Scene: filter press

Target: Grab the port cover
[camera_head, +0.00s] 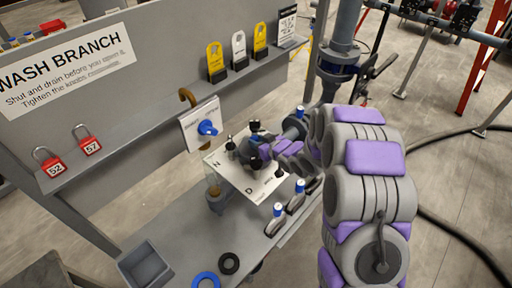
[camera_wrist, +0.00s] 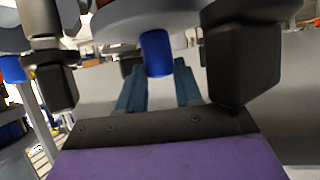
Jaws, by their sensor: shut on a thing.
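The port cover appears as a grey disc (camera_wrist: 150,14) at the top of the wrist view, with black knobs (camera_wrist: 240,55) around it and a blue peg (camera_wrist: 155,52) under it. My gripper (camera_head: 258,153) is at the cluster of black knobs (camera_head: 255,127) above a white lettered plate (camera_head: 232,174) on the bench. Its two blue-grey fingers (camera_wrist: 157,88) reach up to the disc, either side of the blue peg. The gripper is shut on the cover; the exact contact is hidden. In the head view, my gripper and wrist hide most of the cover.
Blue-topped grey clamps (camera_head: 278,210) stand at the bench's right edge. A blue ring (camera_head: 206,280), a black ring (camera_head: 229,263) and a grey bin (camera_head: 145,263) are in front. A blue knob (camera_head: 207,128) is by a hanging tag. Padlocks hang on the back panel; a pipe (camera_head: 341,45) rises behind.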

